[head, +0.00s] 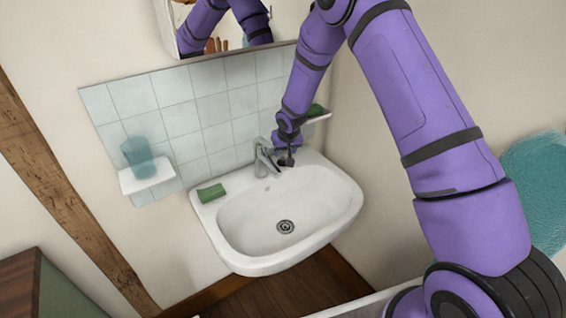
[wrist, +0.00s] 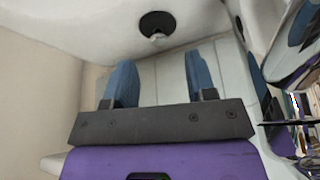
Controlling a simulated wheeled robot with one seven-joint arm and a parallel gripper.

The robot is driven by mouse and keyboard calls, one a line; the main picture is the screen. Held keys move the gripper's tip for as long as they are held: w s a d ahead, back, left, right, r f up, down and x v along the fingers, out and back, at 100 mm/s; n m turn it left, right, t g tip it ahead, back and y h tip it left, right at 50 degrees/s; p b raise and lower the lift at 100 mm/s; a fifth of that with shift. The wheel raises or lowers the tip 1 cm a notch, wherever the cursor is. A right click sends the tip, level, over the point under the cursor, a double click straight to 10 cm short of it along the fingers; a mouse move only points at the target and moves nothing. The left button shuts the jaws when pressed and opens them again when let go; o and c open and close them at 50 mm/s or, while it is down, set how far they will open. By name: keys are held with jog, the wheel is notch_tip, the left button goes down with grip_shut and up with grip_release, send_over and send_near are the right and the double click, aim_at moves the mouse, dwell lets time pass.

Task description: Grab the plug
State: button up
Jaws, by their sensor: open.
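The plug (wrist: 157,24) is a dark round disc with a small pale knob, at the top middle of the wrist view. It lies on the white sink (head: 330,190). In the head view a small dark shape, likely the plug (head: 286,162), shows on the sink's back rim, right of the tap. My gripper (wrist: 160,75) is open, with its two blue fingers apart and nothing between them. The plug lies beyond the fingertips, roughly in line with the gap. In the head view my gripper (head: 289,150) is small and dark just above that spot.
The chrome tap (head: 265,158) stands close left of my gripper. A green block (head: 211,193) lies on the sink's left rim. A teal cup (head: 139,158) stands on the left shelf (head: 150,180). A green item (head: 316,110) sits on the right shelf. The basin is empty.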

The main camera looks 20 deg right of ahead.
aim_at(283, 158)
jog(key=shift+x, duration=2.8)
jog(key=shift+d, duration=0.1)
jog(key=shift+c, duration=0.5)
grip_shut()
